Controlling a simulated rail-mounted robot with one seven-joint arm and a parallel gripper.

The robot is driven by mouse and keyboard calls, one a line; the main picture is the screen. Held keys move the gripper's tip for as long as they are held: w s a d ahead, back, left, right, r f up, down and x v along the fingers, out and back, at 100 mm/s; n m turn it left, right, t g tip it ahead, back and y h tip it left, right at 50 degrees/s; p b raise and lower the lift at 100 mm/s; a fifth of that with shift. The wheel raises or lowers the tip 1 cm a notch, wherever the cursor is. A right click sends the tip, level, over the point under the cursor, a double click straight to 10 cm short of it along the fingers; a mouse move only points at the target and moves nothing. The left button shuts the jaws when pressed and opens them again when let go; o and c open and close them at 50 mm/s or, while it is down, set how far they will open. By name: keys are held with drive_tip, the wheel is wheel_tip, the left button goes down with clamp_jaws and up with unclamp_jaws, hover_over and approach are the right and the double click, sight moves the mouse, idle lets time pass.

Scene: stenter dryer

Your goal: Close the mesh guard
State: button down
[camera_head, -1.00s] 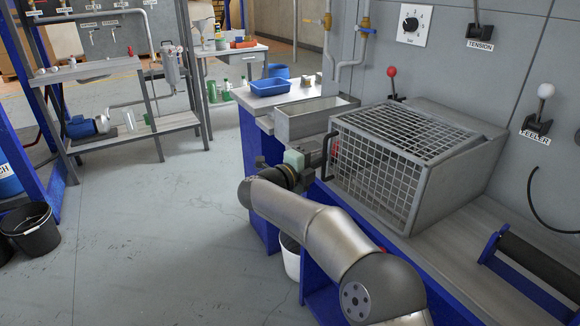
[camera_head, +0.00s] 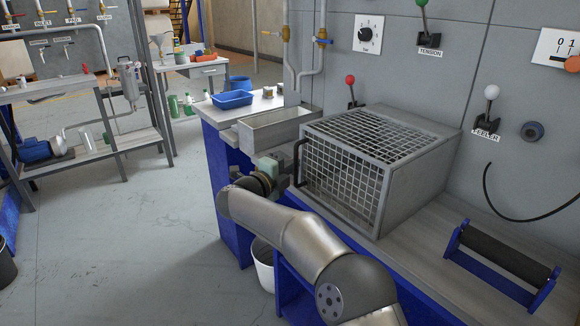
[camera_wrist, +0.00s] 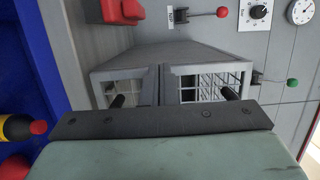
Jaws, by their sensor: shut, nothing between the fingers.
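The mesh guard (camera_head: 340,180) is a grey wire-mesh cover with a top and a front panel, on a grey housing on the bench. Its lid now lies about flush with the housing, with no clear gap in the head view. A black bar handle (camera_head: 298,163) stands upright at its left front edge. My gripper (camera_head: 283,170), with a pale green block, is beside the handle at the guard's front. The fingertips are hard to make out; whether they touch the handle I cannot tell. In the wrist view the guard's mesh panels (camera_wrist: 210,85) show close ahead, beyond the gripper's dark plate.
A grey open trough (camera_head: 275,130) and a blue tray (camera_head: 232,99) stand left of the guard. A black roller (camera_head: 500,257) on blue brackets lies to the right. Levers with red (camera_head: 350,79) and white (camera_head: 491,92) knobs stick out of the wall.

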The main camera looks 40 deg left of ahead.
drive_tip(key=s+a+b, duration=0.1)
drive_tip(key=s+a, duration=0.1)
drive_tip(key=s, duration=1.1)
drive_tip(key=shift+s+a, duration=0.35)
drive_tip(key=shift+s, duration=0.05)
